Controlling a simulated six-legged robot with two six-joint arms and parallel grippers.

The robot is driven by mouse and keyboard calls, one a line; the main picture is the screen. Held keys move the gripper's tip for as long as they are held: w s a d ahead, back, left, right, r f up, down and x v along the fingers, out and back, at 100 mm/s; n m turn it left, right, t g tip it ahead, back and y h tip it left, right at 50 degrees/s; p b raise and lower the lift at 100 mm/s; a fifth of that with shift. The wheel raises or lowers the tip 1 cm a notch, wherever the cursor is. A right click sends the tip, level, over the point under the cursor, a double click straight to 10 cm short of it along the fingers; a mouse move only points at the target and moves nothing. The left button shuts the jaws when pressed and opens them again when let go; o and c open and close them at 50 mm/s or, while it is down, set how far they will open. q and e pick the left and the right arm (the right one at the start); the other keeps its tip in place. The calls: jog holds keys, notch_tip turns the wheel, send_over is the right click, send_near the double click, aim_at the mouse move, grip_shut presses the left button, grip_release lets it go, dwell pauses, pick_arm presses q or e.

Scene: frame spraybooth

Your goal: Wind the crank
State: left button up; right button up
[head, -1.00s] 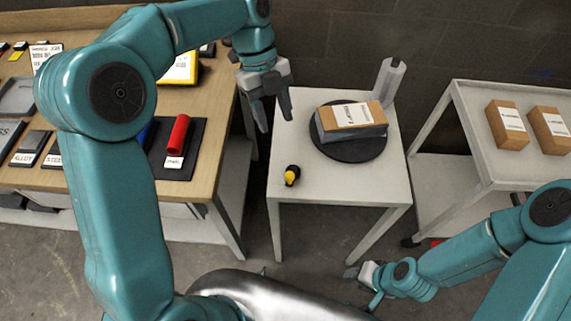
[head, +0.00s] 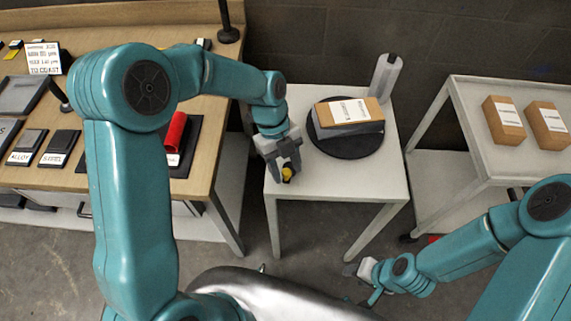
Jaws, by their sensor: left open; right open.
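The crank's yellow-and-black knob (head: 288,174) sits at the front left of the small white table (head: 360,185). My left gripper (head: 285,172) is open and above the knob, with its fingers around or just over it; I cannot tell whether they touch. The fingers hide most of the knob. A black round turntable (head: 345,150) stands on the same table, bearing a grey block with a brown labelled box (head: 347,112) on top. My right gripper (head: 362,271) is open and empty, low in front of the table on the right.
A grey upright post (head: 386,76) stands at the table's back right. A white cart (head: 470,130) with two brown boxes (head: 525,122) is on the right. A wooden bench (head: 110,35) on the left holds signs, trays and a red cylinder (head: 176,132).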

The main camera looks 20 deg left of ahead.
pick_arm(q)
grip_shut()
